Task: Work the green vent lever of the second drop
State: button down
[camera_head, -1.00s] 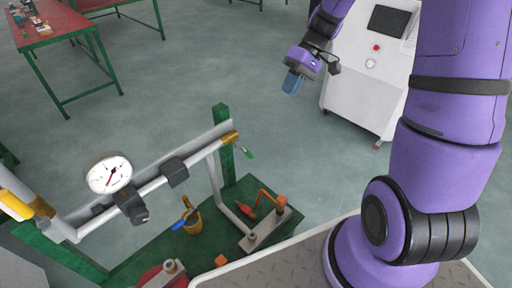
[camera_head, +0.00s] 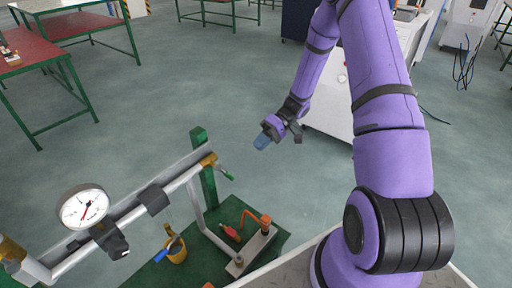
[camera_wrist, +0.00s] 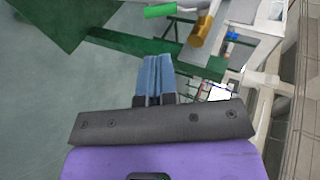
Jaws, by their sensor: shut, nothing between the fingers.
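The green vent lever (camera_head: 226,173) sticks out from a brass valve (camera_head: 208,160) at the right end of the grey pipe, beside a green post. In the wrist view the lever (camera_wrist: 160,10) shows at the top, with the brass valve (camera_wrist: 202,32) to its right. My gripper (camera_head: 262,141) is shut and empty, its blue fingers together. It hangs in the air above and to the right of the lever, apart from it. In the wrist view my gripper's fingertips (camera_wrist: 156,58) point up toward the lever, with a gap between.
A pressure gauge (camera_head: 84,207) and dark fittings sit along the pipe (camera_head: 130,215). A yellow cup (camera_head: 177,252) with tools and an orange-handled part (camera_head: 266,220) stand on the green bench (camera_head: 233,212). A white cabinet (camera_head: 335,110) stands behind my arm. Open floor lies behind the bench.

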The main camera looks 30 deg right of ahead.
aim_at(233, 178)
jog(key=x, duration=1.1)
jog(key=shift+a, duration=0.3)
jog(key=shift+f, duration=0.15)
jog(key=shift+f, duration=0.1)
jog(key=shift+s+a+f+m+g+y, duration=0.2)
jog(key=shift+a+f+y, duration=0.25)
jog(key=shift+y, duration=0.5)
jog(key=shift+s+a+f+m+g+y, duration=0.25)
jog(key=shift+a+y, duration=0.3)
jog(key=shift+y, duration=0.45)
jog(key=shift+s+a+f+m+g+y, duration=0.15)
jog(key=shift+a+f+y, duration=0.3)
jog(key=shift+y, duration=0.5)
jog(key=shift+w+d, duration=0.1)
jog(key=shift+d, duration=0.25)
jog(key=w+d, duration=0.2)
jog(key=d, duration=1.1)
jog(key=shift+w, duration=0.25)
